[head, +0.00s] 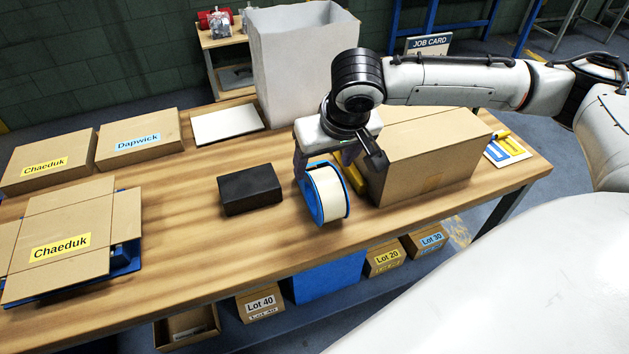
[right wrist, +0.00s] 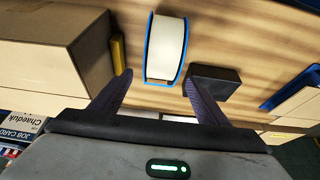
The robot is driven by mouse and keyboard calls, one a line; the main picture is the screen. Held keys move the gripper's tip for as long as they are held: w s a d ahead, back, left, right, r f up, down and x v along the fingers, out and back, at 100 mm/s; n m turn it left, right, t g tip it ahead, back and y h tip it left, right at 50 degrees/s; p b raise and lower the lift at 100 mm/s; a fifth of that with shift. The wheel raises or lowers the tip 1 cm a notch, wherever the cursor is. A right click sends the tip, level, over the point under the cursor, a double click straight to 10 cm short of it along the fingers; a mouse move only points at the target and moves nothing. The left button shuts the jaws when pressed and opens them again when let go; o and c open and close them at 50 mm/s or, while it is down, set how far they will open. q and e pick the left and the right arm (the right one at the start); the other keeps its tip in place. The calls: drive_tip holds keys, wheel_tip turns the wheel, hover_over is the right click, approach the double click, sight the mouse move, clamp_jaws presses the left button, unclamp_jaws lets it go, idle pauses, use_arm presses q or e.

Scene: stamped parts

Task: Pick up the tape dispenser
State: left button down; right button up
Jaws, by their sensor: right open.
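The tape dispenser (head: 328,195) is a wide white roll with blue side rims, standing on its edge near the front of the wooden table. It also shows in the right wrist view (right wrist: 166,48), ahead of and between the two fingers. My right gripper (head: 335,167) is open just behind and above the roll in the head view, with no grip on it. In the right wrist view its two dark fingers (right wrist: 158,80) are spread wide with nothing held. My left gripper does not show.
A black block (head: 249,190) lies left of the roll. A closed cardboard box (head: 430,160) and a yellow item (head: 351,172) stand close on its right. Labelled boxes (head: 140,138) are at the left, and a tall pale bin (head: 300,60) is behind. Bare table lies between.

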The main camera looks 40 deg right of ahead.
sight(321, 171)
drive_tip(key=x, duration=0.6)
drive_tip(key=shift+w+f, duration=0.15)
drive_tip(key=shift+f, duration=0.15)
drive_tip(key=c, duration=1.1)
